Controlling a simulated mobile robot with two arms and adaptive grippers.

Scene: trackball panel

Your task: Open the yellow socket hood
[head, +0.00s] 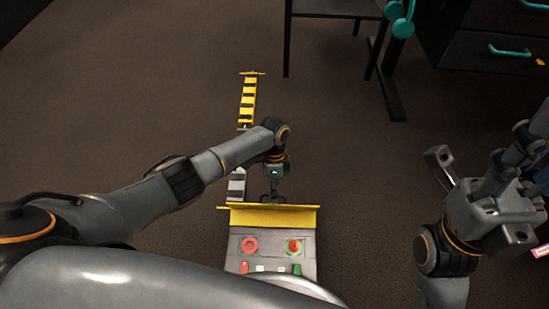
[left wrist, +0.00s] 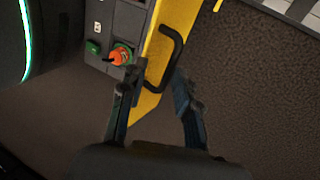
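The yellow hood (head: 270,217) runs along the far edge of the grey control panel (head: 265,247) in the head view. My left gripper (head: 274,196) points down at the far side of the hood. In the left wrist view its fingers (left wrist: 155,88) are apart, around the lower end of the handle; contact cannot be told. My right gripper (head: 480,200) is spread open and empty at the right.
The panel carries a red button (head: 250,245), an orange-red knob (head: 294,246) and small green and red switches. A yellow-black striped bar (head: 247,100) lies beyond it. A dark drawer unit (head: 490,55) stands at the back right.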

